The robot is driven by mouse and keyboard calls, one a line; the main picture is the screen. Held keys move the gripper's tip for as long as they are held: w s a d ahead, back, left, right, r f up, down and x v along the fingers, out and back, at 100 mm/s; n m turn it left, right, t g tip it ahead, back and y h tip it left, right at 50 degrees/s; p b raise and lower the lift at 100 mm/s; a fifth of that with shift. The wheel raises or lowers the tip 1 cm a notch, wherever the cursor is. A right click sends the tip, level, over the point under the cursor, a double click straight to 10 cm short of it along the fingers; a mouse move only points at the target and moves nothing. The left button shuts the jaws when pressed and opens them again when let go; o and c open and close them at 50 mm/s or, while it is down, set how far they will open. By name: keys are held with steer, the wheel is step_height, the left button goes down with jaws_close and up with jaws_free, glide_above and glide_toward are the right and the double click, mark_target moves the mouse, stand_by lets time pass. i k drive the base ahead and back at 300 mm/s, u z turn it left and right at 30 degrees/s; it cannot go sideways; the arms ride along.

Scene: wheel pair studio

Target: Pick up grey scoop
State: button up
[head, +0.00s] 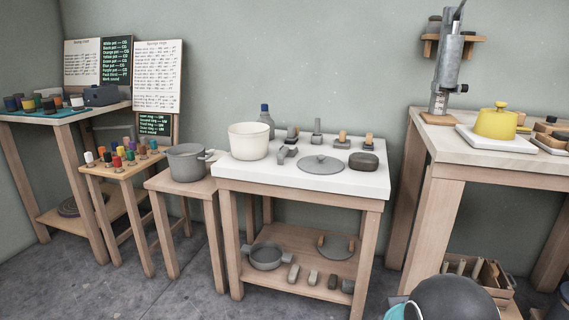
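A small dark grey object with a short stubby part (286,153) lies on the white-topped table (236,174), between the cream pot and the flat grey lid. It may be the grey scoop, but it is too small to tell for sure. My gripper is not in view.
Around it on the white top are a cream pot (249,141), a grey lid (321,164), a dark oval object (363,161) and several small handled tools. A grey pot (187,162) stands on a lower stand at left. A yellow pot (495,123) stands on the right table.

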mark_target(284, 151)
steer(key=u, duration=0.6)
steer(key=i, duration=1.3)
steer(key=z, duration=0.2)
